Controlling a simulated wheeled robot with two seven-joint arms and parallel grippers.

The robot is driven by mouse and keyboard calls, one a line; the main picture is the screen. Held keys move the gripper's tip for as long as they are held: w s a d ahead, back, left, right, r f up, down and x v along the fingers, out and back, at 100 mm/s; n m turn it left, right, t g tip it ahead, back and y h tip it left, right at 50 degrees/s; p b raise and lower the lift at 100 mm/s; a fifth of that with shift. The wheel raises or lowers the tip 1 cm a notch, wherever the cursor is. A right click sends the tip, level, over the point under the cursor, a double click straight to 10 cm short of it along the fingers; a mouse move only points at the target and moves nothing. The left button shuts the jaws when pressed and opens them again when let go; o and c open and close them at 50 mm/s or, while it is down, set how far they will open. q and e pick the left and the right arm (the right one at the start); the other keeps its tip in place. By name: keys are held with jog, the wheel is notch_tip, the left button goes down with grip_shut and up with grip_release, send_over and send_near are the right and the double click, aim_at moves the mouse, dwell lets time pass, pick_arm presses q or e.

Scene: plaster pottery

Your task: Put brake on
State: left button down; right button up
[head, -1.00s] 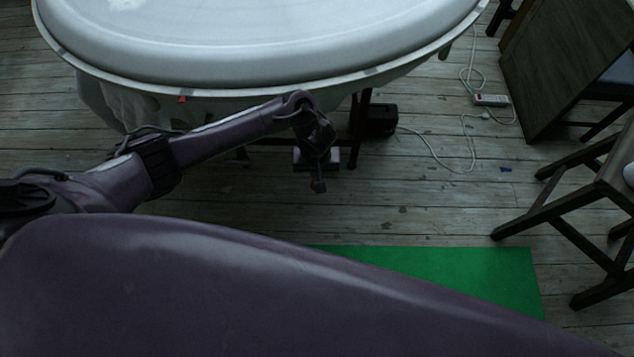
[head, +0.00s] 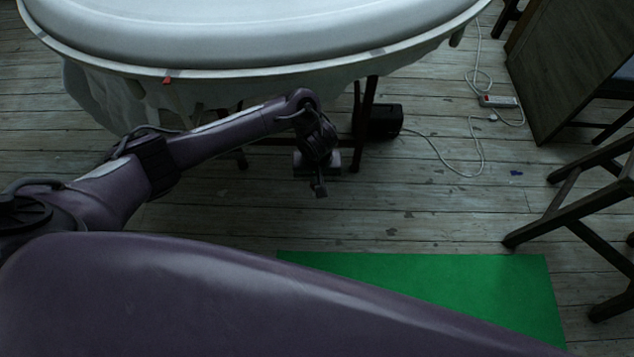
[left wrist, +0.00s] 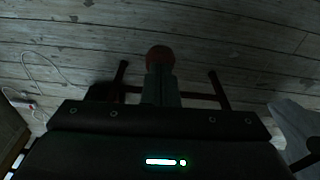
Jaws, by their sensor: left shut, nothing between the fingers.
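My left gripper (head: 320,191) hangs low in front of the white round basin (head: 270,58), pointing down over the floor. Its fingers are shut with nothing between them. In the left wrist view the closed fingers (left wrist: 160,85) reach toward a dull red rounded thing (left wrist: 160,54) at their tips. It may be a brake knob, but it is too dark to be sure, and I cannot tell whether the fingers touch it. My right gripper is not in view.
A black box (head: 385,122) with a white cord stands by the dark legs under the basin. A power strip (head: 499,101) lies beyond. A green mat (head: 450,280) lies on the plank floor. A dark wooden stool (head: 575,205) stands at the right.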

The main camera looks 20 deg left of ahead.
pick_arm(q)
jog(key=shift+f, duration=0.15)
notch_tip(320, 180, down, 4)
jog(key=shift+r+b, duration=0.15)
jog(key=shift+b, duration=0.65)
jog(key=shift+s+a, duration=0.1)
jog(key=shift+a, duration=0.05)
jog(key=s+p, duration=0.1)
jog(key=p, duration=0.1)
jog(key=s+d+r+p, duration=0.1)
jog(key=p, duration=0.1)
jog(key=shift+s+d+r, duration=0.1)
jog(key=shift+s, duration=0.25)
